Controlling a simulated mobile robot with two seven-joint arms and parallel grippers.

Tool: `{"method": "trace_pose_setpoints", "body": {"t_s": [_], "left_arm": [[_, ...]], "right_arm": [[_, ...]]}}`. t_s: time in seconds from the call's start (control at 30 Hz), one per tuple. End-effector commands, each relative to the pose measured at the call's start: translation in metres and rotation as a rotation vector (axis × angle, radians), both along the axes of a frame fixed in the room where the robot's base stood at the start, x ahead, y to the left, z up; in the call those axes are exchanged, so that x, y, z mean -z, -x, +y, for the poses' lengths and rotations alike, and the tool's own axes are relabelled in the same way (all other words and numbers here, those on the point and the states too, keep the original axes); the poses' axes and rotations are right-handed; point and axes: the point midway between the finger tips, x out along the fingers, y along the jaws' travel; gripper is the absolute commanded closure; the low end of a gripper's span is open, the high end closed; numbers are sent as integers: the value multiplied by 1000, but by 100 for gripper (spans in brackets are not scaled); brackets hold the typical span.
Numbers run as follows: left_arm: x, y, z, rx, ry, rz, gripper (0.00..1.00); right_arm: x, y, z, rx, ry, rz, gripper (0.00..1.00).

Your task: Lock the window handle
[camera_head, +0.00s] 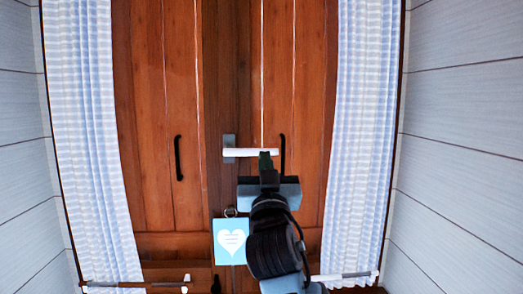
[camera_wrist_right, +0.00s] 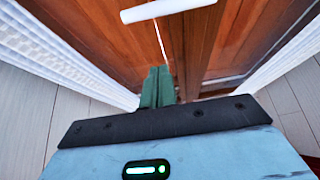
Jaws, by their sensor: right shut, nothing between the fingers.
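The white window handle (camera_head: 250,152) lies horizontal on a grey plate at the middle seam of the brown wooden shutters. It also shows at the top of the right wrist view (camera_wrist_right: 168,10). My right gripper (camera_head: 265,158) comes up from below, its green fingertips at the handle's underside in the head view. The right wrist view shows the fingers (camera_wrist_right: 157,87) together, with nothing between them. I cannot tell whether the tips touch the handle. My left gripper is not in view.
Black vertical pulls, one on the left panel (camera_head: 179,158) and one right of the handle (camera_head: 283,154), stand out from the wood. Pale curtains (camera_head: 85,130) (camera_head: 361,130) flank the panels.

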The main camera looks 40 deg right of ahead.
Motion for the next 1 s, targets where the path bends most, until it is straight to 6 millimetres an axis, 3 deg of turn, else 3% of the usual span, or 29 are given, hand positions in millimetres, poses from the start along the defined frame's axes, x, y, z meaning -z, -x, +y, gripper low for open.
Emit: {"method": "trace_pose_setpoints", "body": {"t_s": [0.27, 0.77, 1.0], "left_arm": [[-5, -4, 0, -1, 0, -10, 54], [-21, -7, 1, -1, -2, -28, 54], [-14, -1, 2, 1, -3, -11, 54]], "right_arm": [[-9, -11, -7, 1, 3, 1, 100], [-53, -72, -45, 1, 3, -1, 100], [-19, -80, -48, 0, 1, 5, 100]]}}
